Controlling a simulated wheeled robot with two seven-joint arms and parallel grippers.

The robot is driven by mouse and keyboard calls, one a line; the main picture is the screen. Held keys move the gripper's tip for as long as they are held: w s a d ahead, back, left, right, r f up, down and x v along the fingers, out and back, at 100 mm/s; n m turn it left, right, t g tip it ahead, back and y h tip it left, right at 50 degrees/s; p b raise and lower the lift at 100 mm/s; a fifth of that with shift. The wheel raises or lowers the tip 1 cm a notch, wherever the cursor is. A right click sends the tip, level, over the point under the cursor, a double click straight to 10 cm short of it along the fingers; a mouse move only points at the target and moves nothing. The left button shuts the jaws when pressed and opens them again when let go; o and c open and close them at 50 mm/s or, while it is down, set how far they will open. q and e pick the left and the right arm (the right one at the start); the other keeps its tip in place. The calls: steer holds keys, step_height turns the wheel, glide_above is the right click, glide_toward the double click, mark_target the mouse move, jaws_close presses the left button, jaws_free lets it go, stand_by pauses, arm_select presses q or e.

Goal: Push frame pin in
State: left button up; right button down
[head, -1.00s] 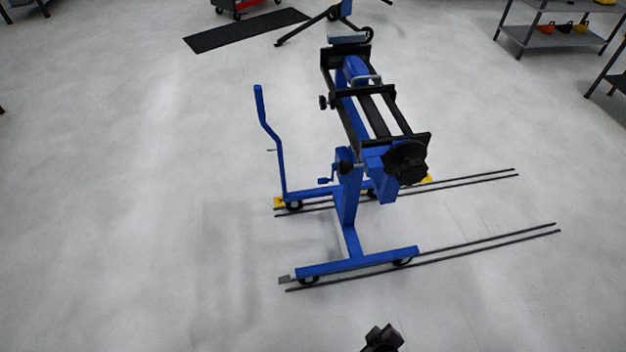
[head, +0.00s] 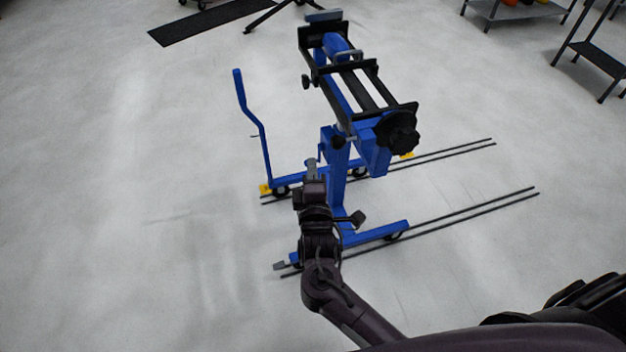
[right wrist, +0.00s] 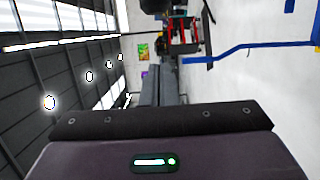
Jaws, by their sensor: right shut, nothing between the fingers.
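A blue wheeled stand (head: 339,178) carries a black rectangular frame (head: 368,87) on top, with a large black knob (head: 398,131) at its near end. A small black knob (head: 338,142) is on the upright just below the frame; I cannot tell for sure whether it is the frame pin. Another small black knob (head: 306,82) sticks out from the frame's left side. My right gripper (head: 312,168) is shut and empty. In the head view it appears just left of the upright, below the small knob, and my wrist covers part of the stand's base. My left gripper is out of view.
Two pairs of dark floor rails (head: 465,213) run right from the stand. A bent blue handle (head: 251,115) rises at its left. A black mat (head: 210,22) and grey shelves (head: 520,12) are farther back. The floor at left is clear.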

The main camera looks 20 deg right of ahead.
mark_target(340, 148)
steer(key=w+d+p, duration=0.2)
steer(key=w+d, duration=0.2)
steer(key=shift+d, duration=0.4)
steer(key=d+p, duration=0.1)
steer(key=d, duration=0.2)
steer(key=shift+r, duration=0.1)
steer(key=shift+d, duration=0.1)
